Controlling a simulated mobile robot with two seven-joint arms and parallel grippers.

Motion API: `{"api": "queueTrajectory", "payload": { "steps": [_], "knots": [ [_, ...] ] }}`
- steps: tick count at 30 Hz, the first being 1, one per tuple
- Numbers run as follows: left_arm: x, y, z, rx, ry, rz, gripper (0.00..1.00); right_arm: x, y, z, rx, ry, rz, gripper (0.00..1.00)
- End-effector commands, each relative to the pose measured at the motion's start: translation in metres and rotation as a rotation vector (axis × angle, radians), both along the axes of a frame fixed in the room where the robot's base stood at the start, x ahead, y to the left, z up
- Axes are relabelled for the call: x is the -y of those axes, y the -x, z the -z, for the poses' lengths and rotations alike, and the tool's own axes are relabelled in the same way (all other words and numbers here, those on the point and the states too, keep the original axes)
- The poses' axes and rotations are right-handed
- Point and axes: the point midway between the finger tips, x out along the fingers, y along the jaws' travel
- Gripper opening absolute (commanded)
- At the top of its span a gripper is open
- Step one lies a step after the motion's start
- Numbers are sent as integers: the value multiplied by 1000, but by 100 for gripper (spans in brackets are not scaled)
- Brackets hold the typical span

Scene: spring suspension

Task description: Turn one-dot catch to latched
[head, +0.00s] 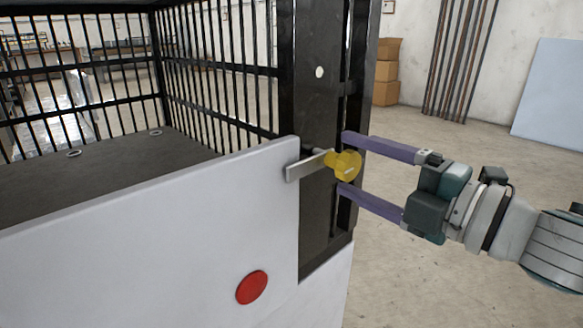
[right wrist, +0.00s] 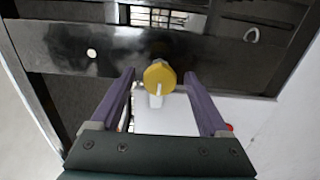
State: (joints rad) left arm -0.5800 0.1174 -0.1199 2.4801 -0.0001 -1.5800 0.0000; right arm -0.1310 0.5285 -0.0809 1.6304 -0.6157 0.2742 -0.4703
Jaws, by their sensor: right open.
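The one-dot catch has a yellow knob (head: 347,165) on a black post (head: 318,105), with a single white dot (head: 319,72) above it. Its flat grey bar (head: 305,167) points left from the knob, and its end overlaps the edge of the white panel (head: 180,220). My right gripper (head: 343,162) is open, coming from the right, with one purple finger above the knob and one below. In the right wrist view the yellow knob (right wrist: 159,75) sits between the fingertips, with gaps showing on both sides. My left gripper is not in view.
A red disc (head: 252,287) is on the white panel's front. A black barred cage (head: 215,70) stands behind the panel, around a dark floor plate (head: 100,165). Cardboard boxes (head: 387,75) are far back. The floor on the right is clear.

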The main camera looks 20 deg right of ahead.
Motion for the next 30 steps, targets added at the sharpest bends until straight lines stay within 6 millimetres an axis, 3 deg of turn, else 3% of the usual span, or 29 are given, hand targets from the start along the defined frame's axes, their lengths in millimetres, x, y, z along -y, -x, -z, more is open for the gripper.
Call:
{"api": "queueTrajectory", "payload": {
  "steps": [12,18,30],
  "knots": [
    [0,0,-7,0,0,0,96,24,67,0,-3,1,1,79],
    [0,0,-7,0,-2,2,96,28,78,0,1,3,0,79],
    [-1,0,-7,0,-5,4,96,28,78,0,1,3,0,79]
  ]
}}
